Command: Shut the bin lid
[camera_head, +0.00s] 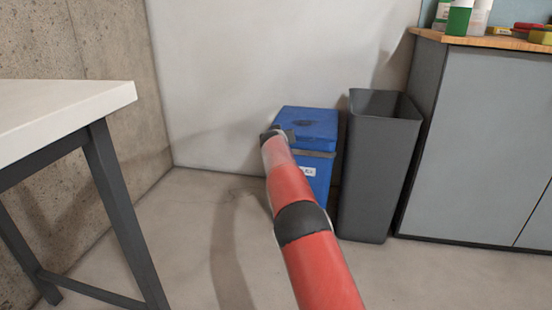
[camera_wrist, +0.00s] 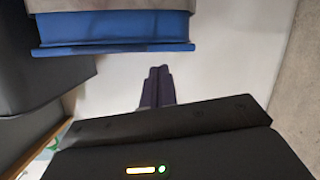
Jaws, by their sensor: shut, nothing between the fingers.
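The blue bin (camera_head: 317,182) stands on the floor against the pale wall, with a white label on its front partly covered by my arm. I cannot tell whether the lid is fully down. My gripper (camera_head: 272,133) is at the lid's left side in the head view; contact cannot be made out. In the wrist view, its fingers (camera_wrist: 158,85) are together and empty, and the blue lid edge (camera_wrist: 115,50) is near the top, apart from them in the picture.
A dark grey open-topped bin (camera_head: 375,170) stands close on the right of the blue bin. A grey cabinet (camera_head: 475,140) with bottles on its wooden top is beyond it. A white-topped table (camera_head: 60,105) with dark legs is at left. The floor between is clear.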

